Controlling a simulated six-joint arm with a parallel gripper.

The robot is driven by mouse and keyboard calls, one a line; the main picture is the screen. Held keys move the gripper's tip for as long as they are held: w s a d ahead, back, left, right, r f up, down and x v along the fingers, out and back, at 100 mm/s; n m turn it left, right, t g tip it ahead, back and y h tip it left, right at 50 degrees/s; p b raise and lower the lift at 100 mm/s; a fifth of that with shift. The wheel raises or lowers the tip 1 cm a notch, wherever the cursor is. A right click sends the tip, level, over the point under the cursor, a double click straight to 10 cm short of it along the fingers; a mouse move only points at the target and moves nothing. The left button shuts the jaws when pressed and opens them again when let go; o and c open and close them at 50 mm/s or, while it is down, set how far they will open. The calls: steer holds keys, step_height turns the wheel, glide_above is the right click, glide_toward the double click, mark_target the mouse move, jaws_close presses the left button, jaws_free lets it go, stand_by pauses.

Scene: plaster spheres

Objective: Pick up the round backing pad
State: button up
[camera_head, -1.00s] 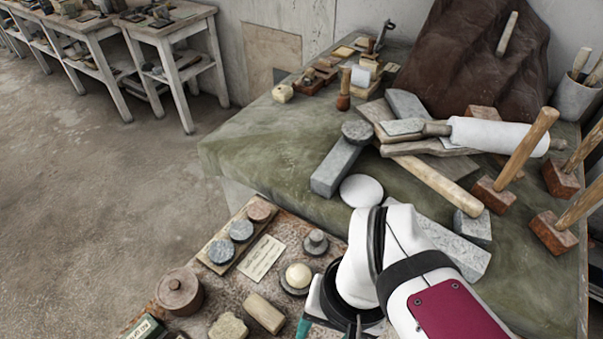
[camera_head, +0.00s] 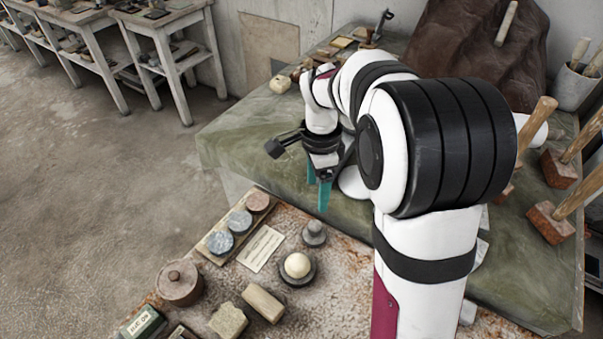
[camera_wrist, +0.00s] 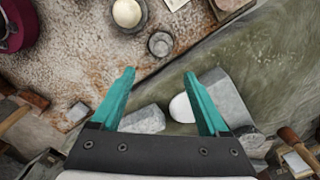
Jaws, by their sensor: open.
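A flat white disc, which looks like the round backing pad (camera_head: 353,183), lies on the green-covered table. My arm hides part of it in the head view. In the wrist view the white disc (camera_wrist: 181,109) shows between the fingers, close to the right finger, which covers its right edge. My gripper (camera_head: 318,192) has its teal fingers pointing down, just left of the disc in the head view. In the wrist view my gripper (camera_wrist: 159,75) is open, with nothing held between the fingertips.
On the speckled lower table are a pale ball on a dark ring (camera_head: 297,267), a grey knobbed piece (camera_head: 314,234), a lidded pot (camera_head: 179,283) and a rack of round pads (camera_head: 221,243). Wooden mallets (camera_head: 550,224) stand at the right. A grey block (camera_wrist: 227,98) lies beside the disc.

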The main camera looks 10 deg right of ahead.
mark_target(315, 225)
step_height(315, 225, down, 16)
steer(key=shift+w+r, duration=0.1)
steer(key=shift+r, duration=0.1)
jaws_close()
